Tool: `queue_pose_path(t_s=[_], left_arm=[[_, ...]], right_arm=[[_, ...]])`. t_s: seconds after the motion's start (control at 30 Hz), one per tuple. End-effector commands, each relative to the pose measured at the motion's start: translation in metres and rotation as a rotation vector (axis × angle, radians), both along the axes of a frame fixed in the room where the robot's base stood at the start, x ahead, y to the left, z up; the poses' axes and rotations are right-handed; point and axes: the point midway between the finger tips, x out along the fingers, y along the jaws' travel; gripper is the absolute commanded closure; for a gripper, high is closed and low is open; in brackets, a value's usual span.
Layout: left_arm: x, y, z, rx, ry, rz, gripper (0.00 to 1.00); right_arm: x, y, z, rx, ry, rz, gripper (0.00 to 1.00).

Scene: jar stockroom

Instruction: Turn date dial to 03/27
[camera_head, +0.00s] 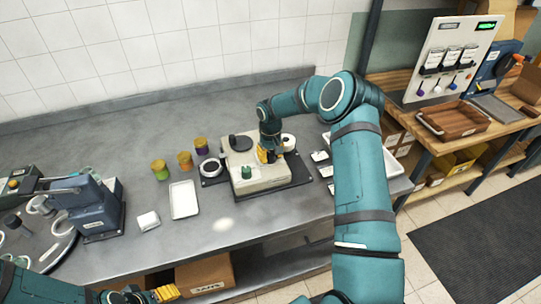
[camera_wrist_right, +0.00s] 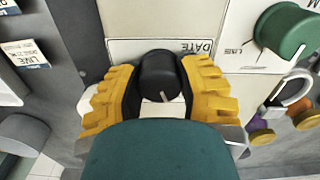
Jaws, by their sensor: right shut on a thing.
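The date dial (camera_wrist_right: 161,76) is a black knob with a pale pointer line, next to a plate reading DATE (camera_wrist_right: 190,47). It sits on a cream machine (camera_head: 262,181) on the grey counter. My right gripper (camera_wrist_right: 161,90) has its yellow fingers on both sides of the dial, shut on it. In the head view my right gripper (camera_head: 266,154) is at the machine's right side and hides the dial. The date figures cannot be read. My left gripper (camera_head: 152,296) is low at the bottom left, away from the machine; its finger opening is unclear.
Gold-lidded jars (camera_head: 185,160), a white tray (camera_head: 184,199) and a black-topped ring (camera_head: 209,168) stand left of the machine. Label cards (camera_head: 320,156) lie to its right.

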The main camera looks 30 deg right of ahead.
Motion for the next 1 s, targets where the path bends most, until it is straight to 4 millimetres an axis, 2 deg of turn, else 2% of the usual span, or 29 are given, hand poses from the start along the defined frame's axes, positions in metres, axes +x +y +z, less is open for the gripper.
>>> queue_pose_path(t_s=[0.27,1.0], left_arm=[[0.000,0.000,-0.005,0.001,0.000,0.000,0.34],[0.001,-0.001,-0.022,0.004,0.001,0.001,0.34]], right_arm=[[0.000,0.000,-0.001,0.000,0.001,0.082,1.00],[-0.001,-0.001,-0.001,0.000,0.002,0.604,1.00]])
